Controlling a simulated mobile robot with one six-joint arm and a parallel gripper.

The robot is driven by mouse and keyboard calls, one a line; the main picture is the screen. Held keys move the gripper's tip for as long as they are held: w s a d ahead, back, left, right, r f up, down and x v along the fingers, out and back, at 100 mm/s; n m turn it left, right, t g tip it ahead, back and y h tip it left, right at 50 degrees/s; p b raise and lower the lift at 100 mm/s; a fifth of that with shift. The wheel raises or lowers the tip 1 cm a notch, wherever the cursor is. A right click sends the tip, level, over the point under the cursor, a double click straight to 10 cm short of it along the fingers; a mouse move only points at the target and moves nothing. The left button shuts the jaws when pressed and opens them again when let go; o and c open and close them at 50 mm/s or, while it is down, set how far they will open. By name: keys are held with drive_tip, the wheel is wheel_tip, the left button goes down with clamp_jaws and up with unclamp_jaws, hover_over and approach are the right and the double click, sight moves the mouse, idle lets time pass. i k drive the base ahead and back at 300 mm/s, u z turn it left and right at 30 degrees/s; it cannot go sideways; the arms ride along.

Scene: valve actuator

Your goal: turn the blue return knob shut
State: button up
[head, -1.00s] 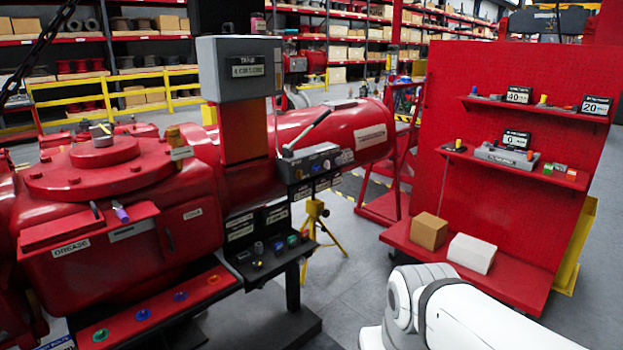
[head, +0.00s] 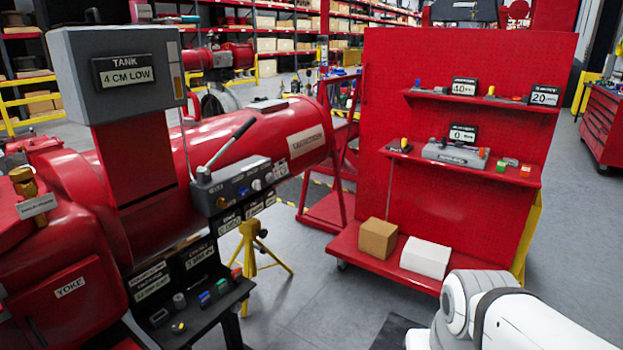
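The grey control block (head: 235,187) with a lever stands on the front of the red actuator and carries several small knobs. One small blue knob (head: 243,191) shows on its front face. Its label is too small to read, so I cannot tell if it is the return knob or how far it is turned. A blue piece (head: 221,286) also lies on the black tray below, beside green and red ones. My gripper is out of view. Only a white link of my arm shows at the bottom right, well apart from the block.
A grey box (head: 120,72) reading "TANK 4 CM LOW" stands at the left. A yellow stand (head: 250,250) is behind the black tray (head: 190,318). A red pegboard cart (head: 372,130) with two boxes on its base stands at the right. Grey floor (head: 325,310) is open between them.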

sight(243, 191)
drive_tip(key=i, duration=1.85)
drive_tip(key=u, duration=0.8)
drive_tip(key=k, duration=0.75)
drive_tip(key=u, duration=0.25)
drive_tip(key=i, duration=0.75)
drive_tip(key=z, duration=0.1)
